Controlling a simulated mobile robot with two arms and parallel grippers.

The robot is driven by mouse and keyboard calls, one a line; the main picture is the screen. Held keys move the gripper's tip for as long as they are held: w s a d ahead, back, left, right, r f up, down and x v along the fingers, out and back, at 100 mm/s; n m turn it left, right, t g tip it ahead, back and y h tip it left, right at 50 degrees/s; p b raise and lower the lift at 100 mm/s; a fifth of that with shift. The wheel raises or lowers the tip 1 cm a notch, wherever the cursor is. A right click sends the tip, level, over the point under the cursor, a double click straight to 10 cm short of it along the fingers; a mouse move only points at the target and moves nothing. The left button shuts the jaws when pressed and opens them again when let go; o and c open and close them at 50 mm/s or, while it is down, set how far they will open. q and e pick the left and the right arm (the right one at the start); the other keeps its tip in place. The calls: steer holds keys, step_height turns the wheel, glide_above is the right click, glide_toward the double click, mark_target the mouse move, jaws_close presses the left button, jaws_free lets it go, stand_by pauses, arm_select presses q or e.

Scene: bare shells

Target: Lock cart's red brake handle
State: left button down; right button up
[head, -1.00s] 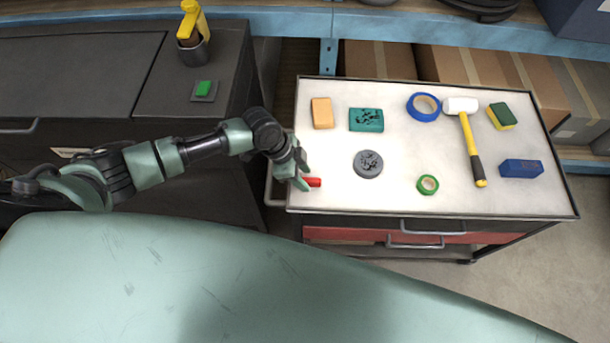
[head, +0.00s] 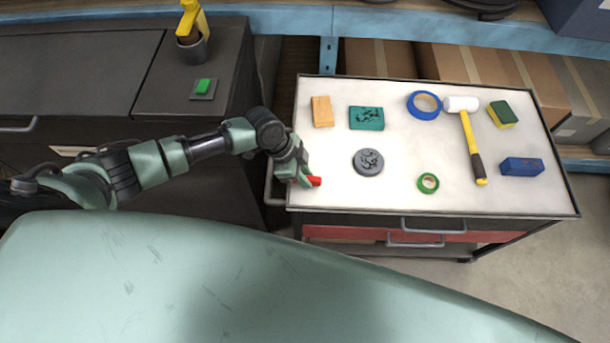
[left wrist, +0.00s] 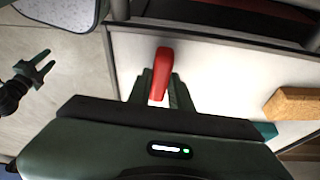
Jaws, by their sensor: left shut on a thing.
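The cart (head: 470,205) has a pale top with a dark rim. Its red brake handle (head: 315,181) is at the near left corner of the top. My left gripper (head: 304,180) is shut on the handle, coming in over the cart's left edge. In the left wrist view the red handle (left wrist: 162,72) stands between the two fingers (left wrist: 160,92), its far end reaching past them; the part between the fingers is partly hidden. My right gripper (left wrist: 38,66) shows at the left of the left wrist view, fingers apart and empty, away from the cart. It is not in the head view.
On the cart top lie an orange block (head: 322,111), a teal box (head: 366,118), a grey disc (head: 368,161), tape rolls, a mallet (head: 470,140), a sponge (head: 502,115) and a blue block (head: 521,167). A dark cabinet (head: 150,150) stands left; shelving with boxes is behind.

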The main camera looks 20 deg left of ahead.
arm_select(q)
steer(key=m+b, duration=0.1)
steer(key=m, duration=0.1)
steer(key=m+g+b, duration=0.1)
steer(key=b, duration=0.1)
steer(key=shift+w+f+m, duration=0.2)
steer(key=shift+m, duration=0.2)
steer(key=m+g+b, duration=0.1)
steer(key=m+b, duration=0.1)
steer(key=m+g+b, duration=0.1)
steer(key=m, duration=0.1)
steer(key=shift+w+r+m+y+b, duration=0.1)
steer(key=shift+w+m+y+b, duration=0.05)
steer(key=shift+m+y+b, duration=0.2)
steer(key=m+g+y+b, duration=0.1)
steer(key=m+b, duration=0.2)
steer(key=m, duration=0.1)
steer(key=shift+d+m, duration=0.15)
steer(key=shift+m, duration=0.1)
steer(key=shift+w+r+m+g+y+b, duration=0.1)
steer(key=shift+m+g+y+b, duration=0.3)
steer(key=shift+m, duration=0.65)
steer(key=shift+r+m+g+y+b, duration=0.15)
steer(key=shift+m+y+b, duration=0.25)
steer(key=shift+m, duration=0.65)
steer(key=c, duration=1.3)
jaws_free()
steer(key=shift+f, duration=0.1)
